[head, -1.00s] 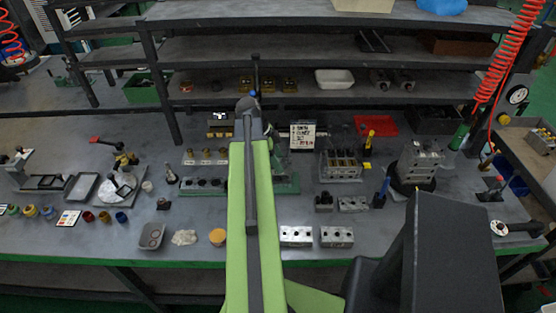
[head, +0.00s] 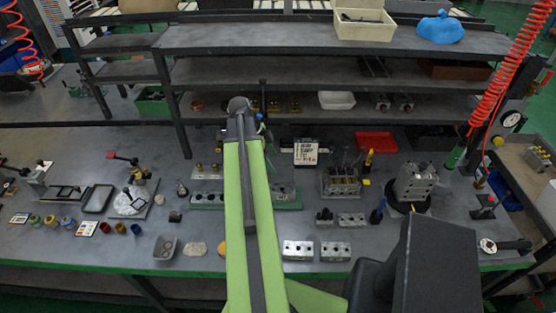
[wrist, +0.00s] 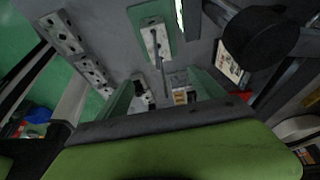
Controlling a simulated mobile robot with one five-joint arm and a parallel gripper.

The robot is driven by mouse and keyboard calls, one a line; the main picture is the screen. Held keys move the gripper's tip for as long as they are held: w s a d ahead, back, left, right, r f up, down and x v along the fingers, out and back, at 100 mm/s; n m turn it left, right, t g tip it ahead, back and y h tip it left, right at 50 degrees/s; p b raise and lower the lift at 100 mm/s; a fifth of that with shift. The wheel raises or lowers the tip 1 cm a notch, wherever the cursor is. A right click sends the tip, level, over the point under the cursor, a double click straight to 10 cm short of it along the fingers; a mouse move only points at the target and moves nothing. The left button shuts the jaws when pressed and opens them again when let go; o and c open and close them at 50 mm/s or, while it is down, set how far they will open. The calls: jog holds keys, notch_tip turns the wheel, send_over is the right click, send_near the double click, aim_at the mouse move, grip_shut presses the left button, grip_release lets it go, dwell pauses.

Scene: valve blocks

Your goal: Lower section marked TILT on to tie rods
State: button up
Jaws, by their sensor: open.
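Two silver valve blocks with dark holes, the left one (head: 298,250) and the right one (head: 335,251), lie at the bench's front edge in the head view. Any TILT marking is too small to read. A green base (head: 287,204) shows partly behind my arm. In the wrist view a green plate (wrist: 138,13) carries a silver block (wrist: 157,40), with a thin rod beside it. My gripper (wrist: 160,97) is open, its fingers apart at the lower middle of the wrist view. I see nothing held. In the head view my arm hides the jaws.
A block assembly (head: 341,181) and a tall silver stack on a black round base (head: 409,206) stand to the right. Shelves (head: 330,72) rise at the back. Bare bench shows at front right.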

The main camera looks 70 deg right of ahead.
jog(key=d+p+v, duration=0.1)
jog(key=p+v, duration=0.3)
jog(key=v, duration=0.2)
jog(key=shift+a+r, duration=0.3)
jog(key=shift+a, duration=0.25)
jog(key=shift+w, duration=0.15)
jog(key=w+a+f+n+t+h+b, duration=0.1)
jog(key=w+a+f+n+b, duration=0.2)
jog(key=w+a, duration=0.75)
jog(key=w+a+f+n+t+b, duration=0.1)
jog(key=w+a+f+n+b, duration=0.25)
jog(key=w+a, duration=0.75)
jog(key=w+a+f+n+y+b, duration=0.1)
jog(key=w+a+n, duration=0.1)
jog(key=a+n, duration=0.6)
jog(key=w+a+f+n+t+b, duration=0.1)
jog(key=w+a+f+n, duration=0.1)
jog(key=a+n, duration=0.7)
jog(key=w+a+f+n+t+y+b, duration=0.1)
jog(key=w+a+f+n, duration=0.1)
jog(key=a+n, duration=0.6)
jog(key=w+a, duration=0.1)
jog(key=a, duration=0.6)
jog(key=shift+w+f+y, duration=0.25)
jog(key=shift+w+y, duration=0.05)
jog(key=shift+w, duration=0.05)
